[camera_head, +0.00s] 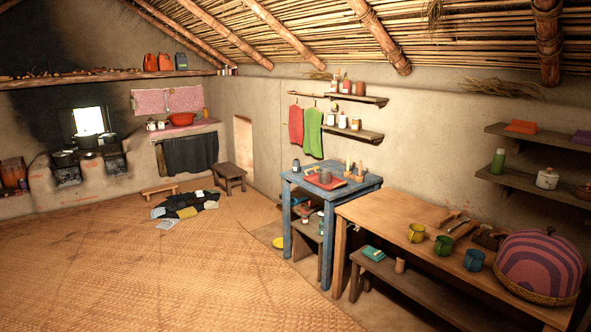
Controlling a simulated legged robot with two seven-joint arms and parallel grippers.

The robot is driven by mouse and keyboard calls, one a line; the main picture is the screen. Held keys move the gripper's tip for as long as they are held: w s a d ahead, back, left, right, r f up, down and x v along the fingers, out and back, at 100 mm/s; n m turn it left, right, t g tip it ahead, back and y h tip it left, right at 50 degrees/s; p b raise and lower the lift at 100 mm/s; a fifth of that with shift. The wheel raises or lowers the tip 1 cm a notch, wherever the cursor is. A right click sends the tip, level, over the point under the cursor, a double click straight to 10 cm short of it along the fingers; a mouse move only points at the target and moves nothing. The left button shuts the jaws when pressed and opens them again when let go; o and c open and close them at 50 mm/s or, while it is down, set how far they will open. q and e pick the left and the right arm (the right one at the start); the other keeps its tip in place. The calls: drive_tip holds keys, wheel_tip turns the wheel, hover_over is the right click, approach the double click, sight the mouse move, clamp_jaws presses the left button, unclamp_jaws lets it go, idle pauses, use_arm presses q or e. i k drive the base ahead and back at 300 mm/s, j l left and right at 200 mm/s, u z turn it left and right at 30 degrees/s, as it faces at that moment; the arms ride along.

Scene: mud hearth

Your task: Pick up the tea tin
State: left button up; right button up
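I cannot tell for sure which thing is the tea tin. Several small containers could be it: a green one with a pale lid (498,161) on the right wall shelf, a white lidded one (547,178) beside it, and small jars and tins (342,120) on the middle wall shelves. A small dark container (296,166) stands on the blue table (362,184), near a red tray with a dark mug (325,177). All are some distance from me and too small to read. Neither of my grippers is in view.
A wooden table (385,212) at the right holds coloured mugs (417,232) and a striped dome (540,262) in a basket. Dark cloths (185,204) lie on the mat.

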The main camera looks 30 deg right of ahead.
sight(296, 164)
drive_tip(key=i+z, duration=0.3)
drive_tip(key=i, duration=4)
drive_tip(key=i+l+z, duration=0.15)
drive_tip(key=i+z, duration=0.15)
drive_tip(key=i, duration=0.5)
drive_tip(key=i+j+z, duration=0.1)
drive_tip(key=i+z, duration=0.25)
drive_tip(key=i, duration=0.5)
